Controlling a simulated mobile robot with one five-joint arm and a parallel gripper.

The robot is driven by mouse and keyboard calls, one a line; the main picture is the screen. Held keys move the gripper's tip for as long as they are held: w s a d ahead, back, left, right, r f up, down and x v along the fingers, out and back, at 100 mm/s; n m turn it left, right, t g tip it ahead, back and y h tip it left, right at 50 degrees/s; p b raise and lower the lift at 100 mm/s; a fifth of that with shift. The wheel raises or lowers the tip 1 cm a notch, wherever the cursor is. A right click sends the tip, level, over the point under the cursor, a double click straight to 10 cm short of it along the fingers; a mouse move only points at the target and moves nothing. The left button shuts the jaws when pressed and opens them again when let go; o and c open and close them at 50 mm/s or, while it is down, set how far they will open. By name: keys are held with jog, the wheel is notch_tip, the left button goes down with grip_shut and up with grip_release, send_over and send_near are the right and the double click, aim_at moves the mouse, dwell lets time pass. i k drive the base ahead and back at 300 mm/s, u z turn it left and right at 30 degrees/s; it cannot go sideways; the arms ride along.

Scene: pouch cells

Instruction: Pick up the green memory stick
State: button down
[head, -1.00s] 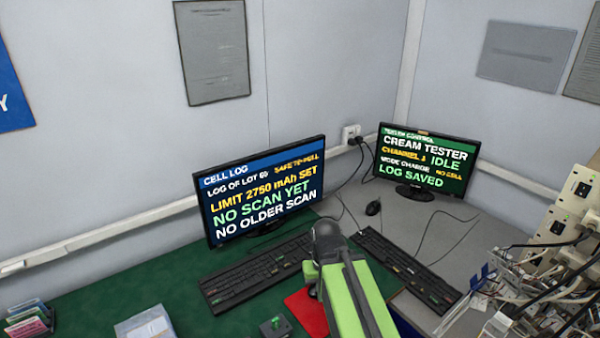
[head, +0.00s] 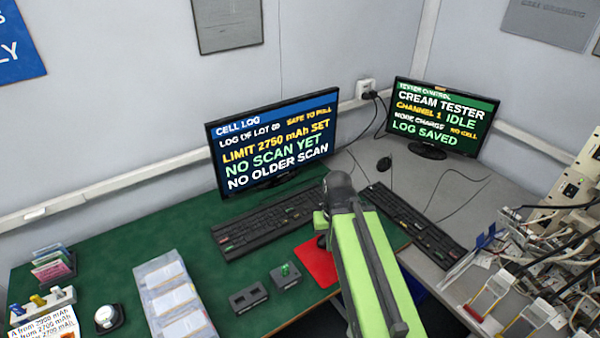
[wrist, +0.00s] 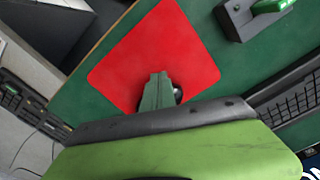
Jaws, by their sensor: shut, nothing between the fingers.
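The green memory stick (head: 286,268) stands upright in a small dark block (head: 285,279) on the green bench, left of the red mat (head: 318,264). In the wrist view the green stick (wrist: 272,5) shows at the top right edge, partly cut off, on its dark block (wrist: 238,20). My gripper (wrist: 159,78) is shut and empty over the red mat, apart from the stick. In the head view my arm hides most of the gripper.
A second dark block (head: 248,298) with slots sits left of the stick's block. A clear tray (head: 172,290) lies further left. Two keyboards (head: 268,222) (head: 413,220) and monitors stand behind. A dark mouse (wrist: 178,95) is partly hidden behind my fingers. Cables and racks crowd the right.

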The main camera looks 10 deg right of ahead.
aim_at(284, 268)
jog(key=k, duration=1.65)
jog(key=z, duration=0.45)
jog(key=i, duration=1.25)
jog(key=u, duration=3.25)
jog(key=i, duration=0.5)
jog(key=z, duration=0.25)
